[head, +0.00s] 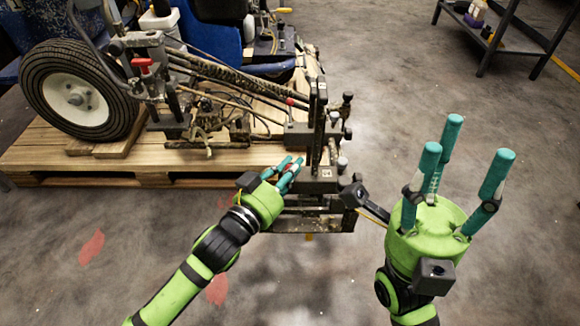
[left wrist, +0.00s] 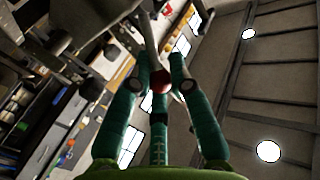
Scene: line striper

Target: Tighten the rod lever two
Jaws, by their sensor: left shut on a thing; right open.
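The line striper's metal frame (head: 312,135) stands on a wooden pallet, with its front end overhanging the pallet's right side. My left gripper (head: 288,175) is at the lower front of this frame, its teal fingers closed together. In the left wrist view, the fingers (left wrist: 160,75) are shut around a red ball knob (left wrist: 161,80) on a thin light rod. In the head view the knob is mostly hidden by the fingers. My right gripper (head: 452,165) is open and empty, fingers pointing up, to the right of the frame and apart from it.
The wooden pallet (head: 100,165) carries the machine and its large wheel (head: 78,90). Another red lever (head: 142,65) is on the machine at the left. A dark metal shelf (head: 510,35) stands at the back right. The concrete floor between is open.

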